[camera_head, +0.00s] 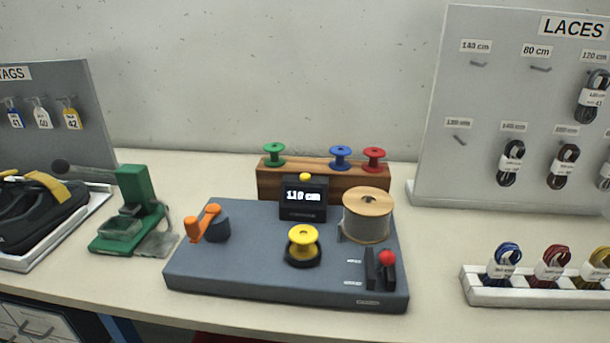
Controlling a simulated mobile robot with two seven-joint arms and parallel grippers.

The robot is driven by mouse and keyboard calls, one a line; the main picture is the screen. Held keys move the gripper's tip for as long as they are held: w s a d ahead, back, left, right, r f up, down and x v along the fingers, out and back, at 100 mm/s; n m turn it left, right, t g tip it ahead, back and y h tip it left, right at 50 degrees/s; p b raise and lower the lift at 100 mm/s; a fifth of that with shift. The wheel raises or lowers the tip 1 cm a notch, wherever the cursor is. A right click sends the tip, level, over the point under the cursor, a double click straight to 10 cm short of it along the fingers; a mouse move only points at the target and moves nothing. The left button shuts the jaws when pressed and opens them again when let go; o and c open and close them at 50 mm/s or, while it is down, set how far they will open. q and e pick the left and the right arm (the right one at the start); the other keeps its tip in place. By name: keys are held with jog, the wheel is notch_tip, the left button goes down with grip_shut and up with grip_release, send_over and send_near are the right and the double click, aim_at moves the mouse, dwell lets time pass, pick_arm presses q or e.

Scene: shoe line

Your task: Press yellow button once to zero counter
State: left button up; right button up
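The counter (304,200) is a dark box with a lit display that reads 110 cm. It stands at the back of a grey-blue machine base (255,273). The small yellow button (305,177) sits on top of the counter. A larger yellow spool (303,242) stands on the base in front of the counter. Neither of my grippers is in view.
The base also carries an orange crank (206,222), a cord reel (367,216) and a red-knobbed lever (387,258). Behind is a wooden block (267,184) with green, blue and red spools. A green press (137,200) stands left; a white lace tray (517,296) lies right.

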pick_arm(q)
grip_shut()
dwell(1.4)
